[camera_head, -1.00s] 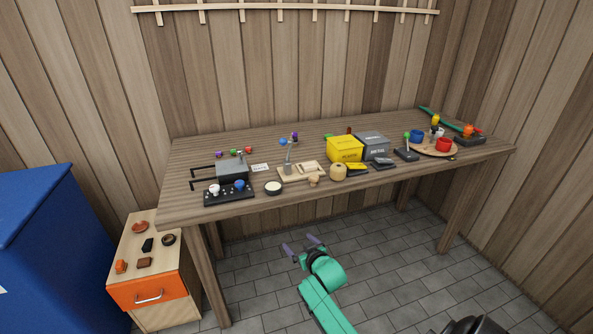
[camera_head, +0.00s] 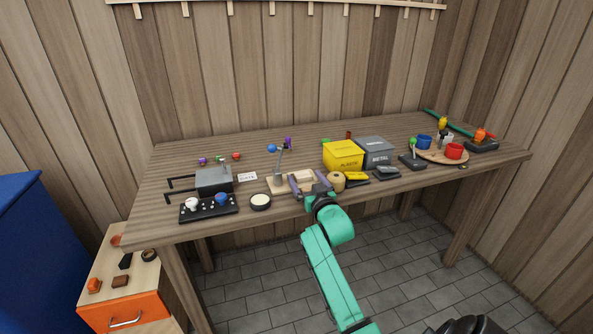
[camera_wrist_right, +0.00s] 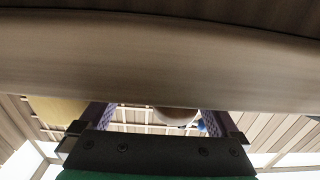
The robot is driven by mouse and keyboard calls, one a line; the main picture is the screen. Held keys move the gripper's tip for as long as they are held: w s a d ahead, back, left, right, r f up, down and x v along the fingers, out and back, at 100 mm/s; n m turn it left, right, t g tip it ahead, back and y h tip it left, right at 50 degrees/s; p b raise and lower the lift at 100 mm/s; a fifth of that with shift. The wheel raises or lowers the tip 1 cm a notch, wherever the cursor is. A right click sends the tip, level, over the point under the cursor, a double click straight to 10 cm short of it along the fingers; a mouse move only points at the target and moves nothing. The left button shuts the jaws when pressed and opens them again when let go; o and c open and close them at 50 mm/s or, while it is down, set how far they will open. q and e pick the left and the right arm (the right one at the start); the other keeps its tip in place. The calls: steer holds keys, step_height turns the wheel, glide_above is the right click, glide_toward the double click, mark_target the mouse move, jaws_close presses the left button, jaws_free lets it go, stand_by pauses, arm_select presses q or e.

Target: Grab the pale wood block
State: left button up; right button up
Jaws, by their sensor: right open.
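The pale wood block (camera_head: 303,176) appears to be the light piece near the front edge of the workbench, by the pale board (camera_head: 275,187). My right gripper (camera_head: 309,184) is open at the front edge. Its two purple fingers are spread in front of and around the near side of the pale piece, and partly hide it. Whether they touch it I cannot tell. In the right wrist view the open fingers (camera_wrist_right: 157,118) show below a wide wooden edge, with a partly hidden brownish thing (camera_wrist_right: 175,116) between them. My left gripper is not in view.
A tan round jar (camera_head: 337,182) stands just right of the gripper. The yellow box (camera_head: 343,155) and grey box (camera_head: 376,151) are behind it.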

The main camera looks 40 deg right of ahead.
steer(key=shift+w+d+f, duration=0.35)
steer(key=shift+w+f, duration=0.25)
steer(key=shift+w, duration=0.25)
steer(key=shift+s+a+r, duration=0.15)
steer(key=shift+s+r, duration=0.1)
steer(key=shift+s, duration=0.05)
steer(key=shift+c, duration=0.6)
steer(key=shift+s+r, duration=0.15)
steer(key=shift+s, duration=0.05)
steer(key=c, duration=1)
steer(key=shift+w, duration=0.15)
steer(key=c, duration=0.3)
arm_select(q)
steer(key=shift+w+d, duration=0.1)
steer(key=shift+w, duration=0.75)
